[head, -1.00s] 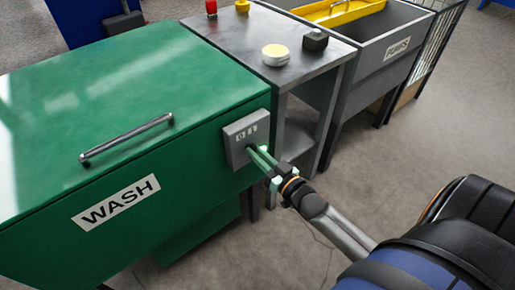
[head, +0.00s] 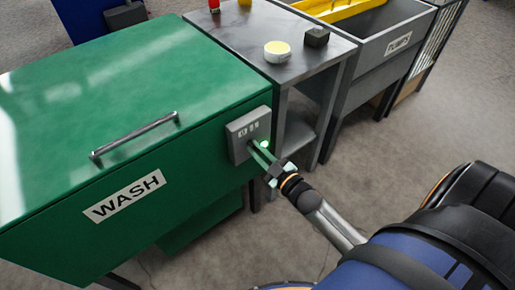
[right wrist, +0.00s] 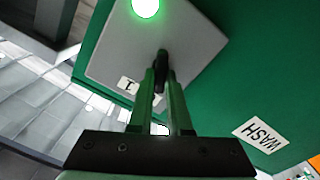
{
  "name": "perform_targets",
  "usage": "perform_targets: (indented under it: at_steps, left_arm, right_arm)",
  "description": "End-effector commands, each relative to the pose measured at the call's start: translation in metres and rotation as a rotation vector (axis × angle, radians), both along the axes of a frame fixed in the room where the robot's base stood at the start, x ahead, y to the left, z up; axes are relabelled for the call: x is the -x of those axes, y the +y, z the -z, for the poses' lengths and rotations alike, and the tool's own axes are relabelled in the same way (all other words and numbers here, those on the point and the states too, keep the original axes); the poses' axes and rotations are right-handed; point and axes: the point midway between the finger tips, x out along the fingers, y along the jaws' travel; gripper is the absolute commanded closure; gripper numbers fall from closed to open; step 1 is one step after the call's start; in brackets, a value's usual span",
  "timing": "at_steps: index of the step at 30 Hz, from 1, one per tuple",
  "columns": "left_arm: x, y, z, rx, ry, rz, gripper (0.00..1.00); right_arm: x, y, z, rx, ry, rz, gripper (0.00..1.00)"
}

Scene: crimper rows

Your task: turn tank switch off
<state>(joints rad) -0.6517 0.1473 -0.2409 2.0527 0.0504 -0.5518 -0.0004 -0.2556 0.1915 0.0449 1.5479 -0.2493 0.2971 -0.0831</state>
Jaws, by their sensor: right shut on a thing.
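The green tank (head: 200,95) marked WASH has a grey switch box (head: 240,122) on its front at the right end. The box also shows in the right wrist view (right wrist: 185,25), with a lit green lamp (right wrist: 146,7) and a white label (right wrist: 127,88) reading "I". A dark switch lever (right wrist: 161,62) sticks out of the box. My right gripper (head: 252,147) is at the box, and in the right wrist view its green fingers (right wrist: 161,85) are shut on the lever. The fingers hide part of the lever and box. My left gripper is not in view.
A grey table (head: 235,38) right of the tank holds a round yellow-topped button (head: 277,52) and a dark block (head: 316,37). A grey bin (head: 392,60) with a yellow tray stands beyond. The floor (head: 420,140) at right is clear.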

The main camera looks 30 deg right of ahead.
Motion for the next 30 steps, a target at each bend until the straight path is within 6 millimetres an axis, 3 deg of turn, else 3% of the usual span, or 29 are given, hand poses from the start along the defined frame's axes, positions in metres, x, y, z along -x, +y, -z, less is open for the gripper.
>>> perform_targets:
  at_steps: [15,16,24,30]
  left_arm:
    - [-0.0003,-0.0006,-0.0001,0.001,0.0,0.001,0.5]
    - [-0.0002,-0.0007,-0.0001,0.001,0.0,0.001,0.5]
    - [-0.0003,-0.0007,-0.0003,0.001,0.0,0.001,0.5]
    - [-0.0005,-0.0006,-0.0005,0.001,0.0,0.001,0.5]
  right_arm:
    - [-0.0003,0.0007,-0.0006,0.024,-0.004,-0.002,1.0]
    - [-0.0003,0.0007,-0.0006,0.024,-0.004,-0.002,0.83]
    - [-0.0003,0.0005,-0.0004,0.021,-0.003,-0.001,0.54]
    - [0.0,0.0002,-0.0002,0.02,-0.002,-0.001,0.54]
